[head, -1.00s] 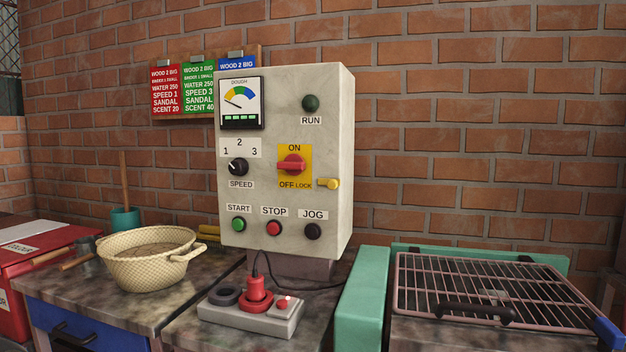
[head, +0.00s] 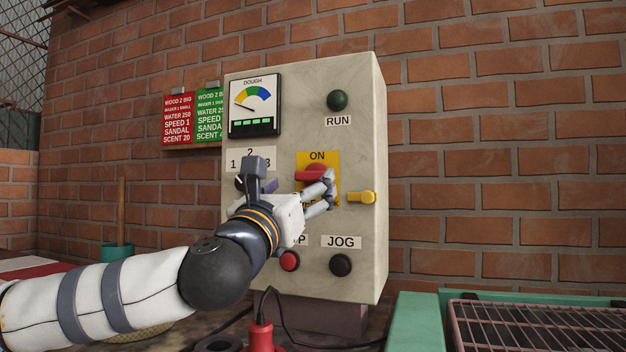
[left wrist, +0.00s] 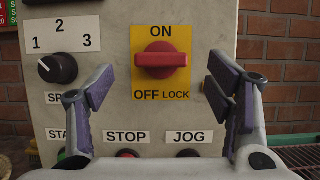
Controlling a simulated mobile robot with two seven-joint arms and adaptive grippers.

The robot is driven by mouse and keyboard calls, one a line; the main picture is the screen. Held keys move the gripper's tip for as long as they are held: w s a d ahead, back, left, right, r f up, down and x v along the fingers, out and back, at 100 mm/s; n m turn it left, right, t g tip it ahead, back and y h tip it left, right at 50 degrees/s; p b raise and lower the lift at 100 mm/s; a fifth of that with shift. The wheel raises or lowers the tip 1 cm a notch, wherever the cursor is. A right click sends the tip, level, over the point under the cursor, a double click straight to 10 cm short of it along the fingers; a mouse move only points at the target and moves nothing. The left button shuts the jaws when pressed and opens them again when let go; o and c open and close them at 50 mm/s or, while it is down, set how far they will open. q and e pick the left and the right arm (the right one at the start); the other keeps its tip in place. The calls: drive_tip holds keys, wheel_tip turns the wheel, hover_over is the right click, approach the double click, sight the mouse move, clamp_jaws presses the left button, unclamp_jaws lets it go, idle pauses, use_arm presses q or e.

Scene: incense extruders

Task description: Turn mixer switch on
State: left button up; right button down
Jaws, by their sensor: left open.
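The red mixer switch (left wrist: 161,60) sits on a yellow plate (left wrist: 190,36) marked ON above and OFF below. Its handle lies horizontal in the left wrist view. In the head view the switch (head: 312,174) is partly hidden by my left gripper (head: 328,194). My left gripper is in front of the control panel (head: 370,120), at the switch. In the left wrist view its open fingers (left wrist: 158,98) stand to either side of and lower than the red handle, with nothing between them. My right gripper is not in view.
A yellow lock lever (head: 361,197) sticks out right of the switch. The black speed knob (left wrist: 58,68) is to its left. STOP (head: 289,261) and JOG (head: 340,264) buttons are below. A wire rack (head: 540,325) and a plugged-in red plug (head: 260,335) are lower down.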

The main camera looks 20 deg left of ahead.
sight(310, 176)
use_arm(q)
drive_tip(key=x, duration=0.5)
drive_tip(key=shift+w+f+p, duration=0.1)
drive_tip(key=shift+w+p, duration=0.05)
drive_tip(key=shift+p, duration=0.2)
drive_tip(key=shift+c, duration=0.3)
drive_tip(key=c, duration=1.1)
